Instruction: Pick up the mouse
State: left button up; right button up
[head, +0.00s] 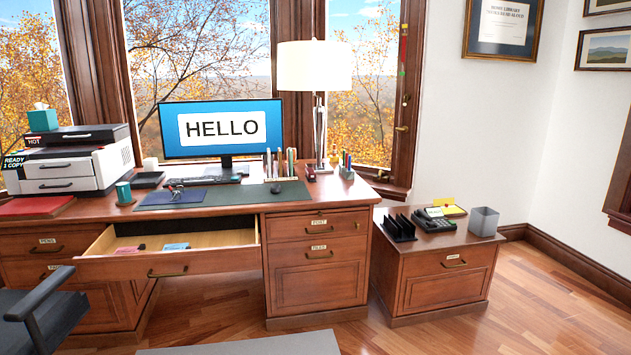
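A small dark computer mouse (276,188) lies on the green desk mat (292,196), right of centre on the wooden desk (230,205). It is to the right of the keyboard (215,180) and in front of the monitor (222,128), which reads HELLO. Neither of my grippers shows in the head view, so I cannot see their state. Nothing covers the mouse.
An open drawer (170,264) juts out from the desk front, below and left of the mouse. A chair (40,310) stands at the lower left. A lamp (315,68) and pen holders stand behind the mouse. The floor (420,335) at front right is clear.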

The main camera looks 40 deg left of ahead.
aim_at(275, 188)
jog(key=u, duration=0.35)
jog(key=i, duration=1.9)
jog(key=u, duration=1.05)
